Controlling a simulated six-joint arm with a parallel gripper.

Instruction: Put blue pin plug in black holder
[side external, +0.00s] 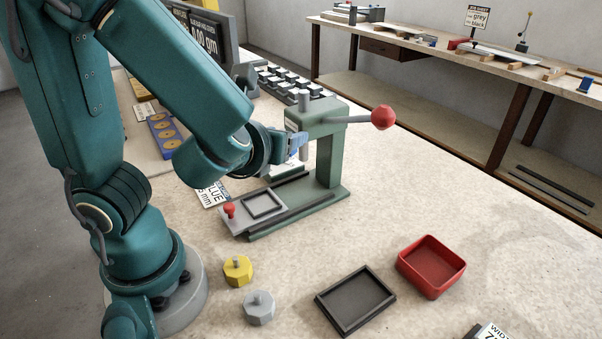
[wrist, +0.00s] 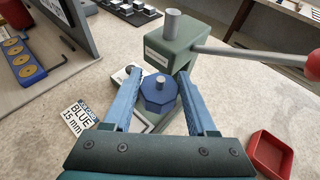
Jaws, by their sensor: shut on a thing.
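The blue pin plug (wrist: 158,98) shows in the wrist view as a blue faceted body with a grey pin on top. It sits between the two blue fingers of my gripper (wrist: 160,88), which is shut on it. In the side view my gripper (side external: 295,143) is beside the upper part of the green press, and the plug cannot be made out there. A shallow black rectangular holder (side external: 355,300) lies empty on the table at the front, well apart from my gripper.
The green press (side external: 328,160) with a red-knobbed lever (side external: 383,118) stands close to my gripper. A red bin (side external: 431,265) is right of the black holder. A yellow plug (side external: 238,270) and a grey plug (side external: 259,307) stand left of it. A "BLUE 15 mm" card (wrist: 80,118) lies nearby.

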